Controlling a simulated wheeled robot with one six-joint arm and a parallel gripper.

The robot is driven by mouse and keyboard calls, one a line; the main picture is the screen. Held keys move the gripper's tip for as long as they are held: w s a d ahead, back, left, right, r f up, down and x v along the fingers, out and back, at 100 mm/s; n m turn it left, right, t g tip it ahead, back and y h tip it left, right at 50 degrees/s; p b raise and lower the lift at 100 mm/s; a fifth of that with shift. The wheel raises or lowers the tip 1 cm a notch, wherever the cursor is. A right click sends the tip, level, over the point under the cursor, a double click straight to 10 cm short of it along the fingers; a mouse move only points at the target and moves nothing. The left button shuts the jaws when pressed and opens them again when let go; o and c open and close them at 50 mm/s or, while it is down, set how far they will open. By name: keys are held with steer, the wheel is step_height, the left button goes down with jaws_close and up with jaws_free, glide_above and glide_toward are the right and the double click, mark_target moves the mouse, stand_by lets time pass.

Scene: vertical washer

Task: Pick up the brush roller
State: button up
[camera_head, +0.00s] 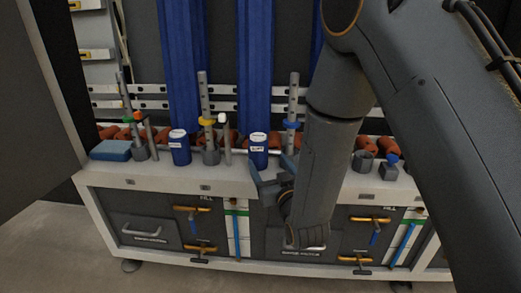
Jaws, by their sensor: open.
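Tall blue brush-like columns stand upright at the back of the washer, one at left (183,65) and one at centre (256,65). Reddish-brown rollers (229,136) lie in a row along the back of the bench. No label shows which of these is the brush roller. My gripper (271,174) is open at the bench's front edge, just below the white-capped blue canister (258,156). Nothing shows between its fingers. My arm hides part of the bench and row to its right.
Another blue canister (179,148), a blue box (111,150) and upright metal posts (205,105) crowd the white bench (150,178). Drawers and yellow-handled valves (192,209) line the front below. A dark panel (35,100) stands at left. Floor is open at lower left.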

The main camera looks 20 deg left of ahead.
mark_target(258, 153)
steer(key=x, duration=0.2)
steer(key=b+x, duration=0.1)
steer(key=x, duration=0.2)
steer(key=a+x, duration=0.1)
steer(key=x, duration=0.1)
steer(key=shift+a+f+b, duration=0.15)
steer(key=shift+b, duration=0.15)
steer(key=c, duration=1.3)
